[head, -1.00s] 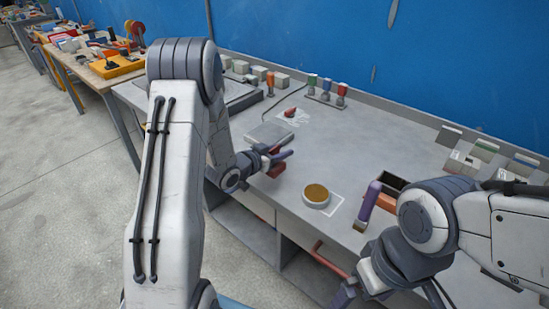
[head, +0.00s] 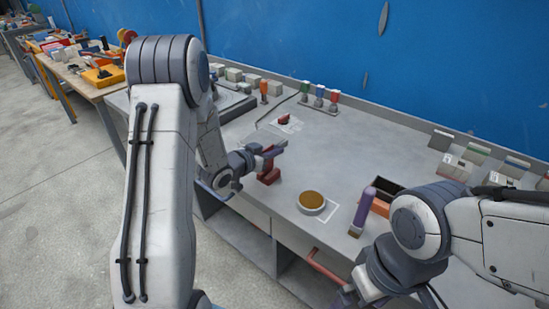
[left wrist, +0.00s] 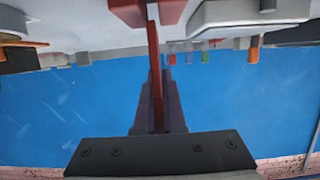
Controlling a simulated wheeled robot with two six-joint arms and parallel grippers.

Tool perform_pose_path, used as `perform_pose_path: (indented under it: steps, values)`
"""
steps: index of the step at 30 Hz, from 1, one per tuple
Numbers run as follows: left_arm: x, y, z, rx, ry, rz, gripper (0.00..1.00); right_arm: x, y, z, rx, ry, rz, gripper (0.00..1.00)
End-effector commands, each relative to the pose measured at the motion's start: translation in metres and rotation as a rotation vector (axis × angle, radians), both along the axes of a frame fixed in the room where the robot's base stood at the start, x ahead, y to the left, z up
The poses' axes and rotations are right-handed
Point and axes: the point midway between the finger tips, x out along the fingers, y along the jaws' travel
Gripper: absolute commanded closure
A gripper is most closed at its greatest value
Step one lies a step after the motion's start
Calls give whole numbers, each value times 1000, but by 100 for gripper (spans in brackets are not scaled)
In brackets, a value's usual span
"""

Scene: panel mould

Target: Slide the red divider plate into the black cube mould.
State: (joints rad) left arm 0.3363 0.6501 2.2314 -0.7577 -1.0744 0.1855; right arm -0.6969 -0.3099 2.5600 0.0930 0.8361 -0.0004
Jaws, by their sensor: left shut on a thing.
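The red divider plate (left wrist: 153,70) stands edge-on between the fingers of my left gripper (left wrist: 158,115) in the left wrist view. Its far end meets a wider red block (left wrist: 140,8). In the head view my left gripper (head: 268,151) is shut on the plate, and the red block (head: 268,178) shows below it, at or close above the bench top. I cannot tell whether plate and block are separate pieces. I cannot make out the black cube mould for certain. My right gripper (head: 350,294) is at the bottom of the head view, and its fingers are unclear.
On the grey bench (head: 330,160) are a round amber-topped dish (head: 312,200), a purple-handled brush (head: 363,208) and an orange-sided box with a dark inside (head: 384,197). Small bottles (head: 319,95) and grey blocks stand along the back.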

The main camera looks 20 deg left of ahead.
Motion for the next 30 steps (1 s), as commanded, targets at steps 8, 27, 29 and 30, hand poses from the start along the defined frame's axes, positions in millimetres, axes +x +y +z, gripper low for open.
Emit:
perform_pose_path:
  steps: [8, 27, 29, 30]
  values:
    - [-35, -37, 43, -1, -4, -4, 100, 0, 0, -6, 0, 0, 0, 0]
    - [-81, -85, 82, -1, -2, 0, 100, 0, 0, -32, 0, 0, 0, 0]
    - [-81, -85, 82, -1, -2, 0, 100, 0, 0, -31, 0, 0, 0, 0]
    - [-81, -85, 83, 0, -1, 0, 100, 0, 0, -31, 0, 0, 0, 0]
